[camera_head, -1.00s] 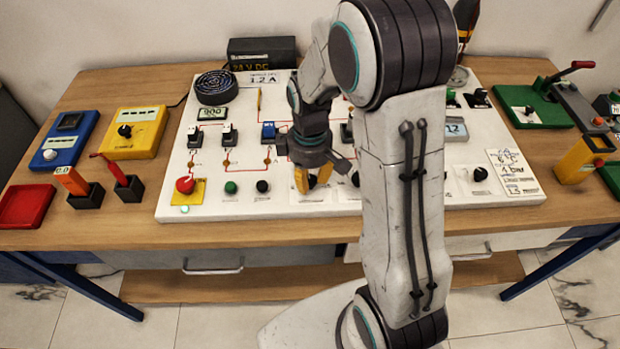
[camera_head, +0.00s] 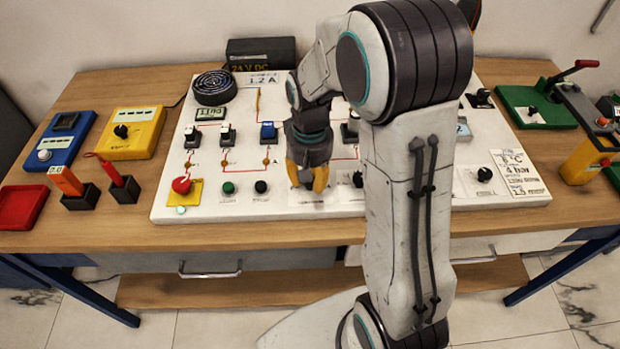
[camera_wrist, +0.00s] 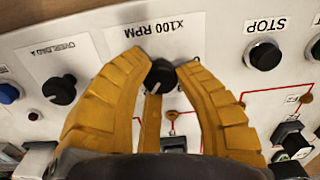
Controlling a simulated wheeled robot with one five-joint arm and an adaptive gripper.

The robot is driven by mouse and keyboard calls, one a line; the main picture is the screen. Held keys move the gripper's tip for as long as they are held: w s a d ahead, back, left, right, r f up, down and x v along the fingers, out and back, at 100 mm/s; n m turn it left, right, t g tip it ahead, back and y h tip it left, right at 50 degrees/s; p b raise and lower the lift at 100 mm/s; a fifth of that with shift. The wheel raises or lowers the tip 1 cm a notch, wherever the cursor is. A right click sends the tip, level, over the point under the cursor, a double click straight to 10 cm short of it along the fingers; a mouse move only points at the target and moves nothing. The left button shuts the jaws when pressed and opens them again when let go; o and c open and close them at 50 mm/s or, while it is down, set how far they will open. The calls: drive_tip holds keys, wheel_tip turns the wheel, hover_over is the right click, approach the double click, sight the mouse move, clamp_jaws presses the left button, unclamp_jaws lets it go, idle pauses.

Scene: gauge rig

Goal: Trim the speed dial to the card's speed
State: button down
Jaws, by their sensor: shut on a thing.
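The black speed dial (camera_wrist: 161,78) under the label "x100 RPM" shows upside down in the wrist view, with a pale pointer line on it. My gripper (camera_wrist: 160,68) has its yellow fingers shut around this knob. In the head view my gripper (camera_head: 307,188) is down at the front of the white panel (camera_head: 240,207) and mostly hides the dial. A small display (camera_head: 211,113) below the round fan shows what looks like 1100, though its digits are blurred. The white card (camera_head: 518,172) at the panel's right shows "4 bar" and other lines too small to read.
The "OVERLOAD A" knob (camera_wrist: 60,91) and the black STOP button (camera_wrist: 264,54) flank the dial, apart from my fingers. A red button (camera_head: 182,185) sits on a yellow plate at the panel's left. My arm covers the panel's right-centre.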

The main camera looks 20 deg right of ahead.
drive_tip(key=shift+s+f+m, duration=0.1)
drive_tip(key=shift+f+m, duration=0.05)
drive_tip(key=shift+m, duration=0.85)
drive_tip(key=c, duration=0.9)
unclamp_jaws()
drive_tip(key=shift+o, duration=0.2)
drive_tip(key=shift+r, duration=0.2)
wheel_tip(320, 180, up, 12)
drive_tip(key=shift+f, duration=0.1)
